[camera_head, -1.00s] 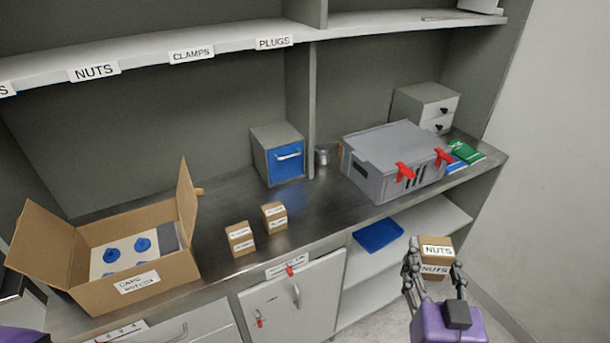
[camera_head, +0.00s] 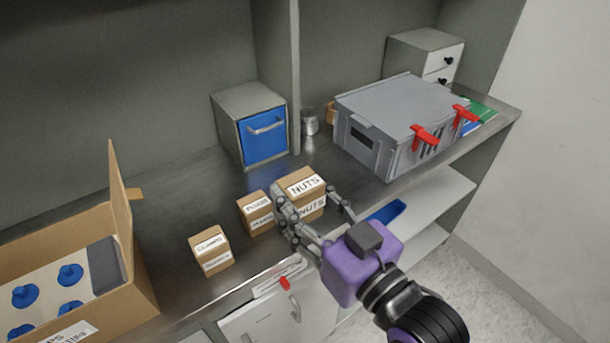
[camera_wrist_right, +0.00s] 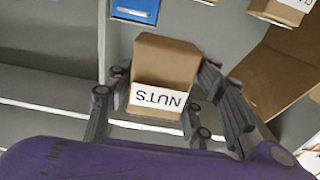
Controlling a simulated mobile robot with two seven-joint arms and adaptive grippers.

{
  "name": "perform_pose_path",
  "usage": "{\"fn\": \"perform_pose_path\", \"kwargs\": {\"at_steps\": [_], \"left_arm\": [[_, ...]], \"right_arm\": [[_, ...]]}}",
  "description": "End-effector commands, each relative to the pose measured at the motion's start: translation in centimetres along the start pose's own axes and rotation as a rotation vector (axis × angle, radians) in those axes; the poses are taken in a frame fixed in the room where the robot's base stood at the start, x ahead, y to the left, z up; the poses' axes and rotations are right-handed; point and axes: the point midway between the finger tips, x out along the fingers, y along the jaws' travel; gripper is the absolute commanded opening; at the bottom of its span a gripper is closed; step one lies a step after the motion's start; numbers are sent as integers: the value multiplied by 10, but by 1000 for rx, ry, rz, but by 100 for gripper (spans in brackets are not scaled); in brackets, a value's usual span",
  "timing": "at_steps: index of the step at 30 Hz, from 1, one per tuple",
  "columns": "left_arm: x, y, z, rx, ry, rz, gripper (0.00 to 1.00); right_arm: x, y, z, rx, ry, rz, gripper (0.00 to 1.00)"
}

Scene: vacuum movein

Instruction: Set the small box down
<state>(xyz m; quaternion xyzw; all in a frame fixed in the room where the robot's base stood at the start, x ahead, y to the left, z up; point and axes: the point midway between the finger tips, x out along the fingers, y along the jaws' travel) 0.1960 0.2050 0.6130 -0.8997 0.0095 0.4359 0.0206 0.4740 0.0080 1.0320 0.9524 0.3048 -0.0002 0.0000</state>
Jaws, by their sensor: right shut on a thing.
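The small cardboard box labelled NUTS (camera_head: 303,191) is between the fingers of my right gripper (camera_head: 318,215), which is shut on it. It is over the steel counter (camera_head: 180,180), right beside the PLUGS box; whether its base touches the counter is hard to tell. In the right wrist view the NUTS box (camera_wrist_right: 164,75) sits between the fingers (camera_wrist_right: 150,105), its label upside down. My left gripper is not in view.
The PLUGS box (camera_head: 257,212) and CLAMPS box (camera_head: 211,250) stand to the left. A blue-fronted drawer unit (camera_head: 262,135) is behind. A grey case (camera_head: 400,115) with red latches is at right. A large open carton (camera_head: 140,285) is at left.

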Motion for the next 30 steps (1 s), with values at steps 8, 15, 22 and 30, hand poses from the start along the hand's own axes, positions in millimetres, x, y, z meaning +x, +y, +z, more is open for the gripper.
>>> {"fn": "perform_pose_path", "kwargs": {"at_steps": [8,15,22,30], "left_arm": [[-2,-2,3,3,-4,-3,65],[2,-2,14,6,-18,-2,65],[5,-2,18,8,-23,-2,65],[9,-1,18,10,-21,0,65]], "right_arm": [[53,35,25,-3,2,-1,15],[92,60,67,1,-2,0,15],[107,70,88,0,2,-1,15],[112,74,116,1,-2,-1,15]]}}
